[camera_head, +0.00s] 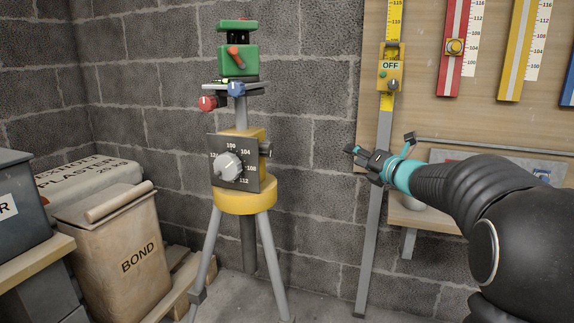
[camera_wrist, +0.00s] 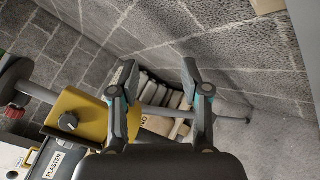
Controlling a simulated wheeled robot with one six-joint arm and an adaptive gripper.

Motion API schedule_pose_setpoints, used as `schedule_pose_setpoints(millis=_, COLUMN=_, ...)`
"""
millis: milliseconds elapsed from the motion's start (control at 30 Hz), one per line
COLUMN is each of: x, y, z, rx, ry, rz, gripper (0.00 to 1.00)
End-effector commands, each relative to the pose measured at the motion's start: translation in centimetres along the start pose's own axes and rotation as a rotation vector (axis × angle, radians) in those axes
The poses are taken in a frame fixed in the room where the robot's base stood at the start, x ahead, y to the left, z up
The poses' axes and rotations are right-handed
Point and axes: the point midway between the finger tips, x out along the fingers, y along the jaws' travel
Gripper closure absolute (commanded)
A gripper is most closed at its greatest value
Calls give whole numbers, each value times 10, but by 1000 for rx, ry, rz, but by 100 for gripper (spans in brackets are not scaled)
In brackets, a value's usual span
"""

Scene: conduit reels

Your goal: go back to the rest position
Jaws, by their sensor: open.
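My gripper (camera_head: 381,149) is open and empty in the head view, held out at the end of my dark arm in front of the block wall. In the wrist view my gripper (camera_wrist: 160,80) shows two separated fingers with nothing between them. A tripod (camera_head: 245,200) with a yellow body stands to the left of my gripper, apart from it. Its dial (camera_head: 229,166) is a grey knob on a dark plate with numbers. The dial's yellow housing (camera_wrist: 88,112) also shows at the left of the wrist view.
A wooden board (camera_head: 425,110) with coloured scales and a shelf (camera_head: 425,218) are at the right. A BOND bag (camera_head: 138,262) and a plaster sack (camera_head: 95,180) sit at the left.

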Motion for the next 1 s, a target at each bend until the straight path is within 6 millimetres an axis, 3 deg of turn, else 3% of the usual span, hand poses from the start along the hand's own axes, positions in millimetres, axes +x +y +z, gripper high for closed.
schedule_pose_setpoints(millis=100, x=-19, y=-32, z=14, rx=303, ry=-144, rz=-179, gripper=53)
schedule_pose_setpoints(millis=267, x=-64, y=-67, z=15, rx=729, ry=-367, rz=-390, gripper=53)
schedule_pose_setpoints(millis=367, x=-100, y=-80, z=2, rx=992, ry=-517, rz=-506, gripper=53)
schedule_pose_setpoints(millis=500, x=-160, y=-85, z=-33, rx=1353, ry=-735, rz=-660, gripper=53)
schedule_pose_setpoints(millis=667, x=-234, y=-66, z=-96, rx=1738, ry=-980, rz=-838, gripper=53)
schedule_pose_setpoints(millis=800, x=-292, y=-31, z=-158, rx=2007, ry=-1145, rz=-992, gripper=53)
schedule_pose_setpoints(millis=1000, x=-351, y=32, z=-224, rx=2229, ry=-1197, rz=-1156, gripper=53)
